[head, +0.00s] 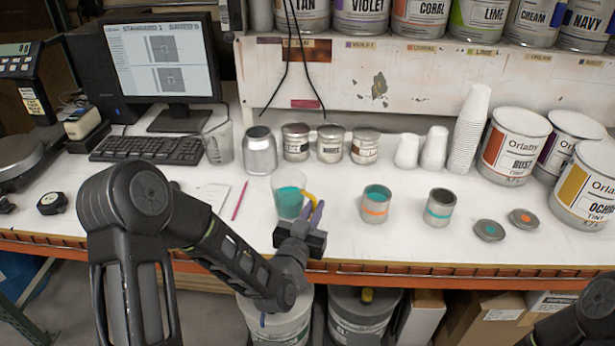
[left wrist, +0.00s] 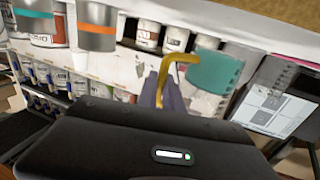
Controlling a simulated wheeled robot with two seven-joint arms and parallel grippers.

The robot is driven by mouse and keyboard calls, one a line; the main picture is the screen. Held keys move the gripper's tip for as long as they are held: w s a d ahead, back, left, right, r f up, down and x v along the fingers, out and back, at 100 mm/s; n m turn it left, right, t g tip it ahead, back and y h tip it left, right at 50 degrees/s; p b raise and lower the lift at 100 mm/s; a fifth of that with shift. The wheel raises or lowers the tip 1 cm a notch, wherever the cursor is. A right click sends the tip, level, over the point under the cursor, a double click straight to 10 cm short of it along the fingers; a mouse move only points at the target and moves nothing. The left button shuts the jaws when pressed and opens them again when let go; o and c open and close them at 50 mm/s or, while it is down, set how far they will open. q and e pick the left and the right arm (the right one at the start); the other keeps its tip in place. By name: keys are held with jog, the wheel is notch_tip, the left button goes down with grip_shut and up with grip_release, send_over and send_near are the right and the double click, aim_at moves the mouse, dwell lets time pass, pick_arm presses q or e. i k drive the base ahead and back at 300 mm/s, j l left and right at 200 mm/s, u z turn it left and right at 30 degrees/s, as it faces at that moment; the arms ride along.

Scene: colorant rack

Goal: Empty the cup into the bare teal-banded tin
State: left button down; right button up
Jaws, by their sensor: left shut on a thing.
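The cup (head: 288,203) is clear, with teal liquid in its lower part and a yellow handle. My left gripper (head: 314,218) is shut on the handle. In the left wrist view, the handle (left wrist: 178,70) runs between the fingers (left wrist: 163,92) and the teal liquid (left wrist: 214,73) shows beside it. The cup looks roughly upright in the head view. The teal-banded tin (head: 438,213) stands open to the right, its inside dark. The orange-banded tin (head: 375,209) stands open between them, with teal showing inside. My right gripper is out of view.
Two lids, one teal-dotted (head: 489,230) and one orange-dotted (head: 524,218), lie right of the tins. Behind are small labelled cans (head: 331,144), white cups (head: 468,140) and large paint cans (head: 512,146). A pink pencil (head: 240,201) lies left. The bench's front edge (head: 440,275) is close.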

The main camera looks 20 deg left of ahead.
aim_at(441, 202)
jog(key=l+u, duration=0.1)
jog(key=u, duration=0.3)
jog(key=l+u, duration=0.1)
jog(key=u, duration=0.75)
jog(key=k+l+u, duration=0.1)
jog(key=u, duration=0.3)
jog(key=k+l+u, duration=0.15)
jog(key=u, duration=0.2)
jog(key=k+l+u, duration=0.1)
jog(key=u, duration=0.25)
jog(key=k+u, duration=0.15)
jog(key=u, duration=0.2)
jog(key=k+l+z, duration=0.1)
jog(key=k+z, duration=0.2)
jog(key=k+l+z, duration=0.15)
jog(key=k+z, duration=0.2)
jog(key=z, duration=0.45)
jog(key=l+z, duration=0.15)
jog(key=z, duration=0.3)
jog(key=k+l+z, duration=0.1)
jog(key=z, duration=0.35)
jog(key=l+z, duration=0.1)
jog(key=z, duration=0.3)
jog(key=l+z, duration=0.1)
jog(key=z, duration=0.35)
